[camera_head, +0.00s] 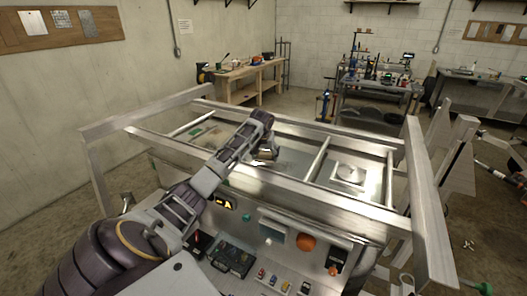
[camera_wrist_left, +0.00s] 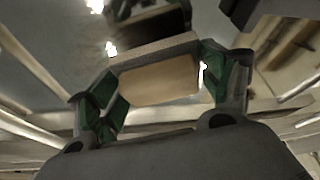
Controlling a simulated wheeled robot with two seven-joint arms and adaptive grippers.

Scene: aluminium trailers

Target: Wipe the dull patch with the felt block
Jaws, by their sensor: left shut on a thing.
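My left gripper (camera_head: 264,153) reaches in over the trailer frame's front rail, low over the metal panel inside. In the left wrist view, the left gripper (camera_wrist_left: 160,82) is shut on the felt block (camera_wrist_left: 160,80), a tan block with a grey layer along its far side. The green-lined fingers stand at its two ends. The shiny metal panel (camera_wrist_left: 50,50) lies beyond the block and mirrors it as a dark shape. I cannot tell whether the block touches the panel. I cannot make out the dull patch's outline. My right gripper is not in view.
The aluminium trailer frame (camera_head: 305,188) has raised rails and crossbars around the panel. A square plate with a round part (camera_head: 349,174) sits on the right. A console (camera_head: 270,262) with buttons and tools is in front. Workbenches (camera_head: 240,80) stand at the back.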

